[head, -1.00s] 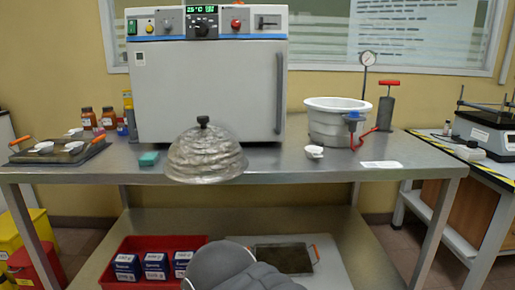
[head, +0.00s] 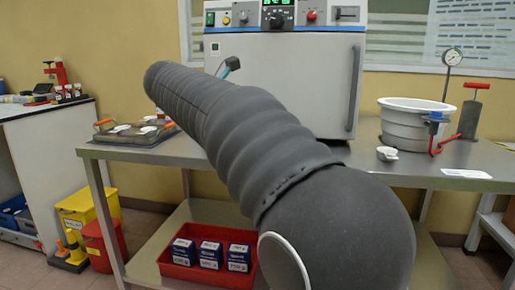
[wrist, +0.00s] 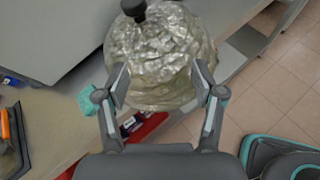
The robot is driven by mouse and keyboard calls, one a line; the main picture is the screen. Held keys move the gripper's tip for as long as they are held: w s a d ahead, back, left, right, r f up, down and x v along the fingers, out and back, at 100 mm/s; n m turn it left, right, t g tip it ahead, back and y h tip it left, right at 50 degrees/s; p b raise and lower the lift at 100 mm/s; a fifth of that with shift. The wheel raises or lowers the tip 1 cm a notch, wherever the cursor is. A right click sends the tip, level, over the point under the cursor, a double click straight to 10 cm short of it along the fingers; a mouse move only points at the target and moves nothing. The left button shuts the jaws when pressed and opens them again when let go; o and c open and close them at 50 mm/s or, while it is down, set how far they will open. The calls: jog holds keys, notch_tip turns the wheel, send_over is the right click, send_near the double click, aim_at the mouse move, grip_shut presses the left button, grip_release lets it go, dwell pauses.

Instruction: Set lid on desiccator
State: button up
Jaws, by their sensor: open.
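In the head view my arm hides the lid and most of the gripper. The desiccator (head: 408,126) is a white, open-topped bowl with a blue valve, standing at the right of the bench.
A large oven (head: 290,75) stands behind my arm. A red bin (head: 180,255) is below.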

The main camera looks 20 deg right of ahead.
jog(key=w+d, duration=0.2)
jog(key=d, duration=0.1)
jog(key=w+d+f+n+h+b, duration=0.1)
jog(key=w+d, duration=0.2)
jog(key=d, duration=0.1)
jog(key=w+d+h+b, duration=0.1)
jog(key=w+d, duration=0.2)
jog(key=d, duration=0.1)
jog(key=shift+d+f+n, duration=0.2)
jog(key=shift+f+n, duration=0.15)
jog(key=shift+n, duration=0.05)
jog(key=shift+c, duration=0.2)
jog(key=shift+r, duration=0.1)
grip_shut()
